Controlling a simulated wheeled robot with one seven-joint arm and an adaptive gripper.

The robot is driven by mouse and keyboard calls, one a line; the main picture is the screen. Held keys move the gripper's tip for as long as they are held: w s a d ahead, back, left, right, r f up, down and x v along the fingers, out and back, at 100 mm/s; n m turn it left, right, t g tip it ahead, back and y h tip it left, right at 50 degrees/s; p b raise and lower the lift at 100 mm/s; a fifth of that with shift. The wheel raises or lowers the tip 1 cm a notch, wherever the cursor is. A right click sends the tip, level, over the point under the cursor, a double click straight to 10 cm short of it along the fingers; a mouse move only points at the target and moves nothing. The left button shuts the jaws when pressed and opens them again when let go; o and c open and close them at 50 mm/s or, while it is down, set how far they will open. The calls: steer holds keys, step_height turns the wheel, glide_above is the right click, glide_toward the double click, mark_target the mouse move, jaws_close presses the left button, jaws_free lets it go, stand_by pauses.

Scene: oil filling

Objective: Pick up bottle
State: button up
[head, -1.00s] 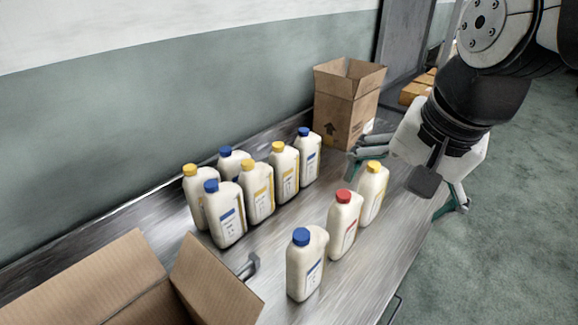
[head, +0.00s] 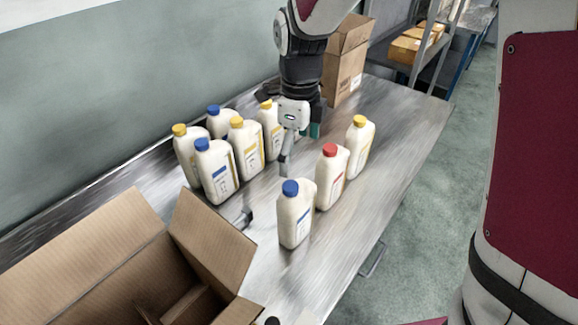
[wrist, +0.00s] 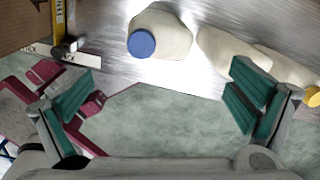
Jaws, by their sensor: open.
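Several white bottles stand upright on the metal table (head: 395,160). The front row has a blue-capped bottle (head: 295,222), a red-capped bottle (head: 328,186) and a yellow-capped bottle (head: 358,148). A rear group includes a blue-capped bottle (head: 217,174) and a yellow-capped bottle (head: 247,152). My gripper (head: 298,148) is open and empty between the rear group and the front row, partly covering the rear bottles. In the wrist view my gripper (wrist: 163,102) has its green-padded fingers spread wide. The front blue-capped bottle (wrist: 172,33) shows beyond them, apart from both fingers.
An open cardboard box (head: 80,245) fills the lower left, close to the bottles. A taller box (head: 348,62) stands at the table's back. A wall runs along the left. The table's right part is clear.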

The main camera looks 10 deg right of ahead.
mark_target(295, 192)
step_height(295, 192, down, 14)
steer(key=shift+r, duration=0.1)
stand_by(0.5)
steer(key=c, duration=1.2)
steer(key=shift+w+a+r, duration=0.1)
steer(key=shift+c, duration=0.8)
